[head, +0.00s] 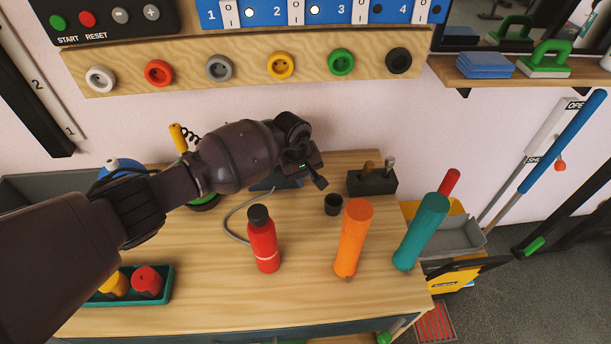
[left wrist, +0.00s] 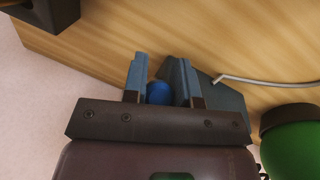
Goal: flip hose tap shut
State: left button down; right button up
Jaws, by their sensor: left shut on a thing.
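In the left wrist view a rounded blue piece (left wrist: 158,93) sits between the two fingers of my left gripper (left wrist: 162,78), which is shut on it. I take it for the tap's handle; its turn position is hidden. A dark blue-grey base (left wrist: 222,97) lies just beyond the fingers, with a thin grey hose (left wrist: 265,83) at its edge. In the head view my left gripper (head: 313,172) is over the back of the table. The base (head: 290,183) shows partly under it, and the hose (head: 229,222) curves out to the left. My right gripper is out of view.
A red bottle (head: 263,245), an orange cylinder (head: 353,238) and a teal cylinder (head: 420,232) stand on the table in front. A small dark cup (head: 333,204) and a dark block (head: 372,183) are right of the gripper. A teal tray (head: 165,290) is front left.

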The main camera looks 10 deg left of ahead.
pick_arm(q)
jog(key=shift+s+f+t, duration=0.1)
jog(key=shift+t, duration=0.3)
jog(key=shift+s+f+t+y+p, duration=0.2)
jog(key=shift+t+y+p, duration=0.15)
jog(key=shift+t, duration=0.25)
jog(key=shift+f+t, duration=0.25)
jog(key=shift+t, duration=0.05)
jog(key=shift+f, duration=0.1)
jog(key=c, duration=0.9)
grip_release()
jog(key=shift+s, duration=0.1)
